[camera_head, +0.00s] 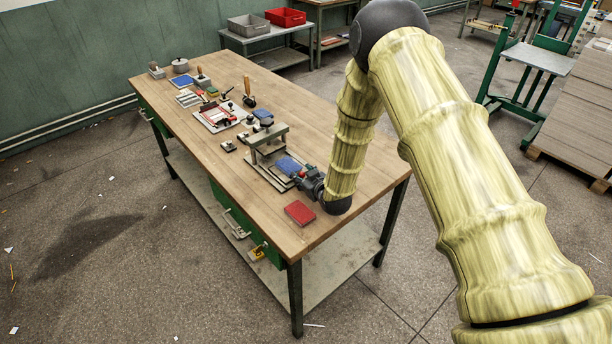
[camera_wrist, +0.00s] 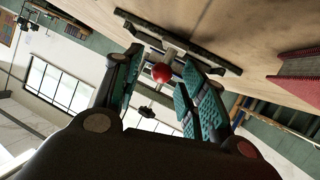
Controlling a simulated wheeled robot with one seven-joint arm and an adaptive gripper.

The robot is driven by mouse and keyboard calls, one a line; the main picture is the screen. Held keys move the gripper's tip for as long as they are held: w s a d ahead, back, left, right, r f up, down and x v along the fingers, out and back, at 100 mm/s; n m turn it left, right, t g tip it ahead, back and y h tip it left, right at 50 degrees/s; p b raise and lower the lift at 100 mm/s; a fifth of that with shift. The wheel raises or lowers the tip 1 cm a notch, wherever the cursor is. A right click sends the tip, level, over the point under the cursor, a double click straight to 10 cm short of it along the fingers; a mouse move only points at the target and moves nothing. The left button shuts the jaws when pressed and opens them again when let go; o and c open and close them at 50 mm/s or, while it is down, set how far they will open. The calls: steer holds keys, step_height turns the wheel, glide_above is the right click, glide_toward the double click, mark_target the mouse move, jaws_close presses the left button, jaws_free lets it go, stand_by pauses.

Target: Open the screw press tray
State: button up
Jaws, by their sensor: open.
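The screw press (camera_head: 268,140) stands on the wooden bench, with a pale frame over a flat base. Its tray (camera_head: 262,172) lies low at the base; how far it is out is unclear. A blue piece (camera_head: 289,165) shows at the press's near side. My gripper (camera_head: 299,177) is low over the bench at this near side. In the wrist view my gripper (camera_wrist: 160,78) is open, with teal pads either side of a red ball knob (camera_wrist: 162,72). The knob sits in front of a dark bar (camera_wrist: 180,42). The pads appear apart from the knob.
A red block (camera_head: 299,212) lies on the bench (camera_head: 320,130) near the front corner; it also shows in the wrist view (camera_wrist: 298,68). Small tools and a white-and-red fixture (camera_head: 220,117) stand farther along. Bare bench top lies right of the press.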

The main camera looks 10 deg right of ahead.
steer(key=v, duration=1.1)
steer(key=shift+s+d+r, duration=0.1)
steer(key=shift+s+r, duration=0.05)
steer(key=shift+s, duration=0.15)
steer(key=shift+d, duration=0.1)
